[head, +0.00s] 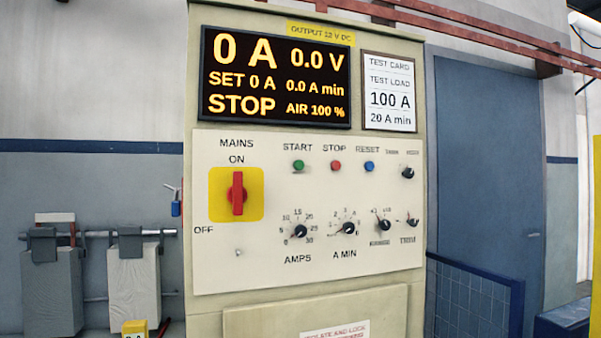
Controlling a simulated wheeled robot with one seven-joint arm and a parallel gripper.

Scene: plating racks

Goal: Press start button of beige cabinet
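The beige cabinet (300,305) stands upright in the middle of the head view. Its pale control panel (270,255) carries a green start button (299,165) under the label START. Beside it are a red stop button (336,165) and a blue reset button (369,166). The red mains switch (237,194) on a yellow plate stands vertical, its handle towards ON. The display (276,78) reads 0 A, 0.0 V, SET 0 A, 0.0 A min, STOP and AIR 100 %. My gripper is not in view.
A test card (389,93) reads 100 A, 20 A min. Several knobs, including the amps knob (301,231), sit below the buttons.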

